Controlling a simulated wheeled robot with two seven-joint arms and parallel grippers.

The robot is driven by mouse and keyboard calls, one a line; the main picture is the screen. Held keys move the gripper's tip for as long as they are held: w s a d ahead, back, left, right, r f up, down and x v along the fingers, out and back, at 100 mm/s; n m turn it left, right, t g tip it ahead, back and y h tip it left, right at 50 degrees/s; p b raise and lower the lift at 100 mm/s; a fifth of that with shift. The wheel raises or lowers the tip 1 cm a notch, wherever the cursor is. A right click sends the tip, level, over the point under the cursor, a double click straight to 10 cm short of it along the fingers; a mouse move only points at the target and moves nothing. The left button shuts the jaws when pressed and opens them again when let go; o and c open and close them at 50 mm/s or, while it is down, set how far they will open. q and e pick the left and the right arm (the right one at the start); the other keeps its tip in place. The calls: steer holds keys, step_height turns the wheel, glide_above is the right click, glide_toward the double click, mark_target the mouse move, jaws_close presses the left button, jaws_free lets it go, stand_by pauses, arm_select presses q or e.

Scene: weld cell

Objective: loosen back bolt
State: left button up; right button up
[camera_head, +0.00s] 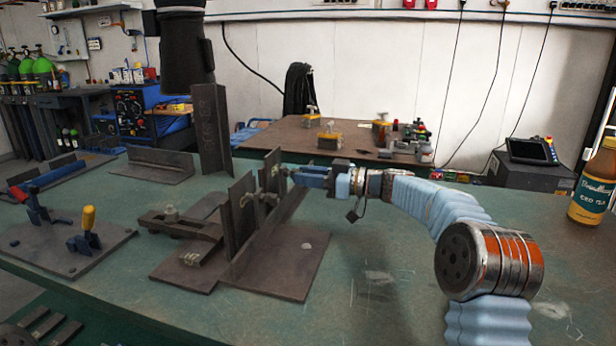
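A dark steel fixture (285,268) stands on the green table, with upright plates on its base. One bolt (246,200) shows at the nearer upright plate (236,222). Another bolt (275,170) shows at the farther upright plate (270,182), and I take this as the back bolt. My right gripper (290,174) reaches in from the right, with its blue fingers level with the farther bolt and close to it. Its tips are small and partly merge with the dark plate, so contact and finger gap cannot be told. My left gripper is not in view.
A clamp bar (180,226) lies on the fixture's left side. A plate with a yellow-handled toggle clamp (86,238) is at left. A tall angle plate (211,130) stands behind. A brown bottle (592,186) stands at right. The table's front middle is clear.

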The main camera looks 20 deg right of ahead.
jaws_close()
steer(key=shift+n, duration=0.4)
steer(key=n+b, duration=0.1)
steer(key=n, duration=0.8)
steer(key=shift+n, duration=0.3)
steer(key=o, duration=0.7)
jaws_free()
steer(key=shift+d, duration=0.1)
